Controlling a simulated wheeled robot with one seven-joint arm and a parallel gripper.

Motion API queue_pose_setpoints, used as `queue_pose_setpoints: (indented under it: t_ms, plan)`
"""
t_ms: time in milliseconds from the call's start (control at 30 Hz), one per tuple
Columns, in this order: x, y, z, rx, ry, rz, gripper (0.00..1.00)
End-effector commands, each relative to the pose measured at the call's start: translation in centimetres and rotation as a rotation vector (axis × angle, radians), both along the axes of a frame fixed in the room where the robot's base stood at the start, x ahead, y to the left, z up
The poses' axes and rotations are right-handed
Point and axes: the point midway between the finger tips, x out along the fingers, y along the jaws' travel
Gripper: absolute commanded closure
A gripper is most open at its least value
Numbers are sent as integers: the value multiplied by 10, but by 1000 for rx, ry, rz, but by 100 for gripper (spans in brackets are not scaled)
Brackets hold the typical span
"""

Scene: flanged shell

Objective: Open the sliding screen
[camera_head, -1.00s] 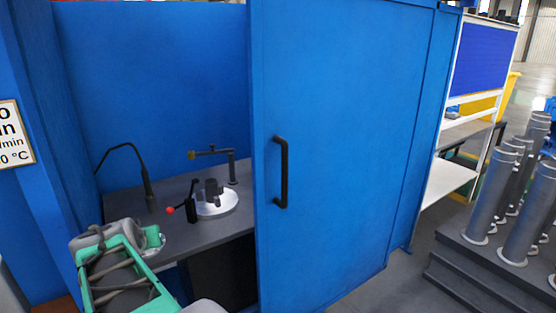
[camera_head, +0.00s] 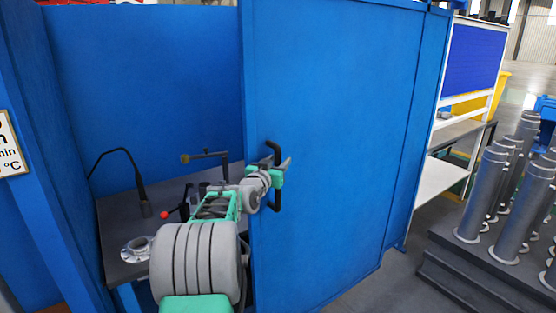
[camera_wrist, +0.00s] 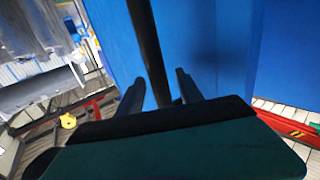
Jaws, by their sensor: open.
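The blue sliding screen (camera_head: 340,140) stands at the right of the booth opening, and the left part of the opening is uncovered. Its black vertical handle (camera_head: 276,200) is near the screen's left edge. My gripper (camera_head: 284,164) is at the handle, in front of its upper half, and hides part of it. In the wrist view the dark handle bar (camera_wrist: 148,45) runs down to between the two fingers of my gripper (camera_wrist: 160,92). The fingers are apart, one on each side of the bar. Contact with the bar cannot be told.
Inside the booth, a grey table (camera_head: 115,215) carries a flexible black lamp (camera_head: 135,180), a flanged ring (camera_head: 137,248) and a red-knobbed lever (camera_head: 165,215). Grey cylinders (camera_head: 485,190) stand on a stepped base at the right. A white shelf (camera_head: 440,185) is beyond the screen.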

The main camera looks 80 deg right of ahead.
Motion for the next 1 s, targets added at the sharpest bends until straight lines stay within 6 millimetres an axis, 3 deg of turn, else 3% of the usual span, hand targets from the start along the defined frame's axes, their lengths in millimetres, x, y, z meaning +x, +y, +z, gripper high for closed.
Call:
queue_pose_setpoints:
  t_ms: [200,733,1000]
  plan:
    - [0,-1,0,-1,0,0,58]
    - [0,0,0,0,0,0,100]
    - [0,0,0,0,0,0,100]
